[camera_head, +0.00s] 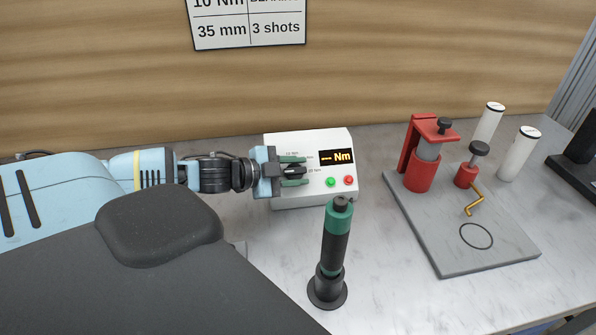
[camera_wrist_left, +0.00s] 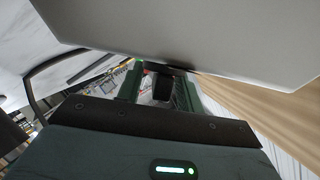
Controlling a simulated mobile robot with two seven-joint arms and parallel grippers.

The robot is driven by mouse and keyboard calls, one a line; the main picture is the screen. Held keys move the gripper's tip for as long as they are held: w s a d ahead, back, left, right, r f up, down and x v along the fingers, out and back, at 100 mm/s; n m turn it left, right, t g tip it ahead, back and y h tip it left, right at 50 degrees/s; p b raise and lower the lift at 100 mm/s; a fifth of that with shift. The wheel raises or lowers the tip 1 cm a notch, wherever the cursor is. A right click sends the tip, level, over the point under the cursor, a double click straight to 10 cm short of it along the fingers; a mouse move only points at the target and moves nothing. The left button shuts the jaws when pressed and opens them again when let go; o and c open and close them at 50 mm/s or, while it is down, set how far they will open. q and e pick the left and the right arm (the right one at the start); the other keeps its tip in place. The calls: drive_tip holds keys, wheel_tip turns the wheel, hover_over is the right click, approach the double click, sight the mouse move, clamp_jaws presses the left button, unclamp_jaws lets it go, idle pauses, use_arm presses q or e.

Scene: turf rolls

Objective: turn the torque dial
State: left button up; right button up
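The white control box (camera_head: 313,198) stands on the bench by the back wall. Its display (camera_head: 337,157) reads dashes and "Nm". The torque dial, a dark knob (camera_head: 295,170), is on the left part of its face, mostly covered by my left gripper (camera_head: 294,171). The green fingers lie above and below the dial in the head view. In the left wrist view a dark block, seemingly the dial (camera_wrist_left: 163,86), sits between the parted fingers (camera_wrist_left: 160,88), with a gap visible on its left. Finger contact is not clear. My right gripper is out of view.
A green button (camera_head: 331,182) and red button (camera_head: 348,180) are right of the dial. A green-black screwdriver (camera_head: 335,245) stands upright in a holder in front. A grey plate (camera_head: 450,255) with red fixtures (camera_head: 418,172) and white cylinders (camera_head: 519,153) are to the right.

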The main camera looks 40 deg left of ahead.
use_arm(q)
drive_tip(key=shift+c, duration=0.2)
drive_tip(key=c, duration=0.7)
clamp_jaws()
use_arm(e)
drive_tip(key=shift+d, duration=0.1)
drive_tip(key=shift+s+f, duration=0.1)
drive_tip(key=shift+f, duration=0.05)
use_arm(q)
drive_tip(key=shift+f+m, duration=0.1)
drive_tip(key=shift+m, duration=0.2)
drive_tip(key=shift+m+g+b, duration=0.3)
drive_tip(key=shift+g+b, duration=0.2)
drive_tip(key=shift+g, duration=0.1)
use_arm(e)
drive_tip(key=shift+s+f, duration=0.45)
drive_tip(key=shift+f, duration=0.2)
use_arm(q)
drive_tip(key=shift+h, duration=0.3)
drive_tip(key=shift+m+g+b, duration=0.3)
drive_tip(key=shift+b, duration=0.05)
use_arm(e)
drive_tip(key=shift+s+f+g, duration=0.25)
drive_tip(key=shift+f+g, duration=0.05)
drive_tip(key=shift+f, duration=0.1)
